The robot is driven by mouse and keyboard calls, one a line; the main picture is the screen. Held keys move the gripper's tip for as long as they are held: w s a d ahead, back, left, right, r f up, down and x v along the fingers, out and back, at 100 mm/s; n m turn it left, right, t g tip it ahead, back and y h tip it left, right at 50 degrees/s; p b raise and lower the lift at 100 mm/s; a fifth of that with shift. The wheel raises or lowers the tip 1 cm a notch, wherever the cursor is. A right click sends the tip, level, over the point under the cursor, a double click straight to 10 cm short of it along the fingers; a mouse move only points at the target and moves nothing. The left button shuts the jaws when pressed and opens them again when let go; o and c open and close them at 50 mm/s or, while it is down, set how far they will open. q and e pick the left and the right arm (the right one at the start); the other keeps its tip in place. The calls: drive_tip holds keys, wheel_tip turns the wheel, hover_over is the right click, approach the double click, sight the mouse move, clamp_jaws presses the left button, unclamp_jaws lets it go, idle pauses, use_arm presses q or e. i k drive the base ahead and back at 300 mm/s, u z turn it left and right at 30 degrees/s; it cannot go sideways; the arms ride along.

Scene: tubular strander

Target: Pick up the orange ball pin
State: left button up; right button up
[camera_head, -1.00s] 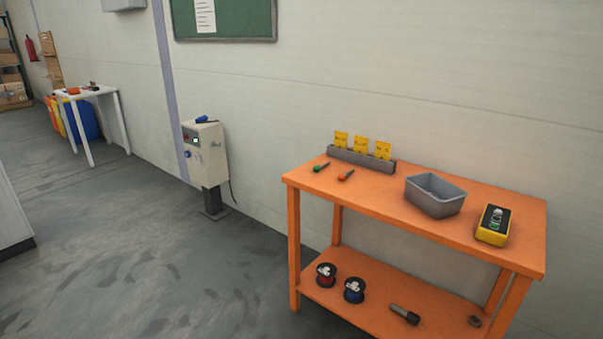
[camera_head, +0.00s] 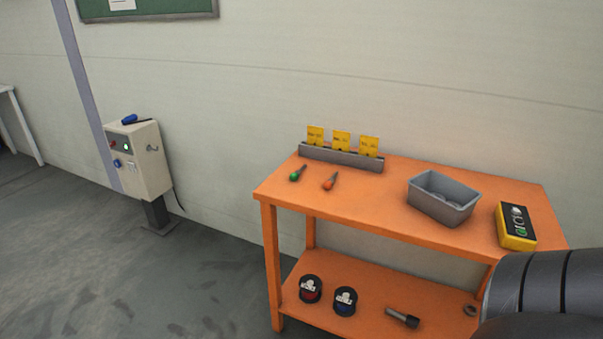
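The orange ball pin (camera_head: 330,181) lies on the top of the orange table (camera_head: 380,209), left of the middle. It has an orange ball end and a short dark shaft. A similar green pin (camera_head: 297,173) lies just left of it, apart from it. Neither of my grippers is in view. A dark, rounded link of my own arm fills the lower right corner and covers part of the table's right end.
A grey card holder (camera_head: 341,157) with yellow cards stands behind the pins. A grey bin (camera_head: 442,198) and a yellow control box (camera_head: 516,227) stand to the right. Two spools (camera_head: 345,300) sit on the lower shelf. A control cabinet (camera_head: 139,159) stands left; floor between is clear.

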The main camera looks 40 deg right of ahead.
sight(328, 185)
drive_tip(key=z, duration=0.45)
drive_tip(key=i, duration=1)
drive_tip(key=z, duration=0.7)
